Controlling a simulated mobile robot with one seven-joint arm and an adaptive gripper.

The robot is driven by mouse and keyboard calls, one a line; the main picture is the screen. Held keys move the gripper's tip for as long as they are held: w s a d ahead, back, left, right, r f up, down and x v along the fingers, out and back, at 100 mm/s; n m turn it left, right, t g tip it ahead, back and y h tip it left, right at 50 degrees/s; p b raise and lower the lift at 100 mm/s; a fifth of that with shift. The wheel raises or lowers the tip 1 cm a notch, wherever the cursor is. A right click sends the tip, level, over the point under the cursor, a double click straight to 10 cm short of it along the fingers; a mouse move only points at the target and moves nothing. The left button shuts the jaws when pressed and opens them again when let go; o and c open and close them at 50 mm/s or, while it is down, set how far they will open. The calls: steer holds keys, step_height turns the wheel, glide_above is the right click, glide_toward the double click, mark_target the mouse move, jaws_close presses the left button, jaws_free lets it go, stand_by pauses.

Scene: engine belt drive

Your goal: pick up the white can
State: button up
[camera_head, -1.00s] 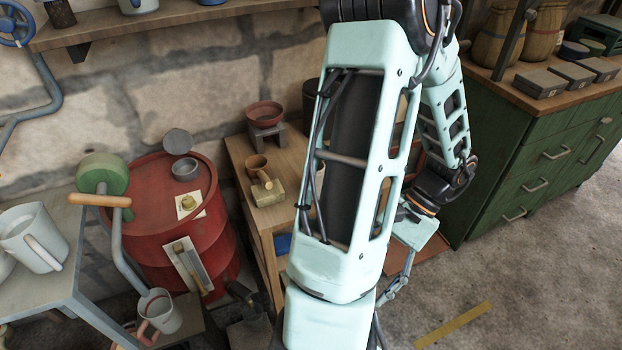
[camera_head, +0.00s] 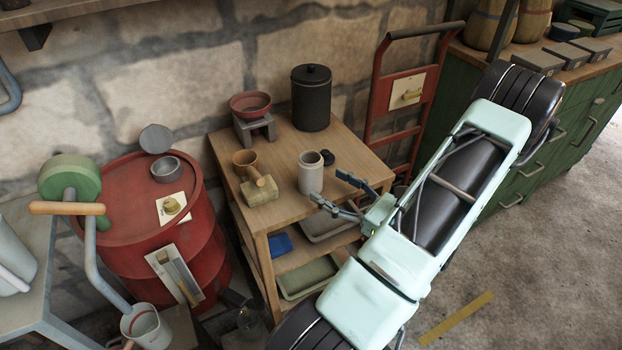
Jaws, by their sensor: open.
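The white can (camera_head: 310,173) stands upright on the top of the wooden shelf table (camera_head: 351,160), near its right front part. It is a pale open-topped cylinder. A small black round lid-like piece (camera_head: 327,158) lies just behind it to the right. My gripper (camera_head: 328,193) is open and empty, to the right and front of the can near the table's edge. Its fingers point left towards the can, and one fingertip appears close to it. Whether they touch cannot be told.
A red drum (camera_head: 150,230) stands left, a red hand truck (camera_head: 400,95) behind right. Trays (camera_head: 307,276) lie on the lower shelf.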

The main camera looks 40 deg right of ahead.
mark_target(319, 173)
steer(key=w, duration=0.4)
steer(key=w+a, duration=0.1)
steer(key=w, duration=0.1)
steer(key=shift+w+r+b, duration=0.15)
steer(key=shift+w+b, duration=0.15)
steer(key=shift+w, duration=0.05)
steer(key=c, duration=1.4)
steer(key=shift+r, duration=0.1)
steer(key=shift+r+p, duration=0.4)
steer(key=shift+r, duration=0.6)
steer(key=s+a+r+p, duration=0.3)
steer(key=s+a+r, duration=0.4)
steer(key=s+r, duration=0.3)
steer(key=shift+s+a+r, duration=0.15)
steer(key=shift+s+r, duration=0.25)
steer(key=shift+s, duration=0.5)
